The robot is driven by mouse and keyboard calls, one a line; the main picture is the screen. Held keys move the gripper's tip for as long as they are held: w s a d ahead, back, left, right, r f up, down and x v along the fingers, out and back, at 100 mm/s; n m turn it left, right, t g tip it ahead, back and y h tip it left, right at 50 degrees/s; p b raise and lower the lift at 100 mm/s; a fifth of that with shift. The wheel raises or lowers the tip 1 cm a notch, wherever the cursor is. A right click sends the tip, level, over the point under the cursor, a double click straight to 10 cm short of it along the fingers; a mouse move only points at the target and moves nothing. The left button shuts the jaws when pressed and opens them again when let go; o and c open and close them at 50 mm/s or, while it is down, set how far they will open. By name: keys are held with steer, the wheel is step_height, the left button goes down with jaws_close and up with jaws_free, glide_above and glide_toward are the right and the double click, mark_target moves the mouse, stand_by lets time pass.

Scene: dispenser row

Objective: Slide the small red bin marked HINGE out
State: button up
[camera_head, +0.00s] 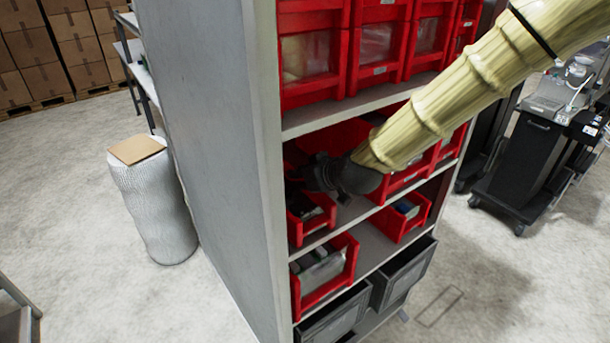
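Small red bins stand on the shelves of a grey rack, and their markings are too small to read, so I cannot tell which is marked HINGE. My gripper (318,176) is dark and reaches into the middle bay from the right, on the end of my yellow-sleeved arm. It is in front of the red bins there and close above a small red bin (297,232) with dark contents at the left. Whether it touches any bin is unclear. Its fingers blend into the shadow, and it and my arm hide part of the bins behind.
The rack's grey side panel (205,130) stands left of the bays. Larger red bins (312,92) fill the shelf above. A red bin (394,226) and another (308,303) sit lower, above dark bins (405,277). A dark cart (520,165) stands at the right.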

jaws_close()
steer(key=shift+s+d, duration=0.1)
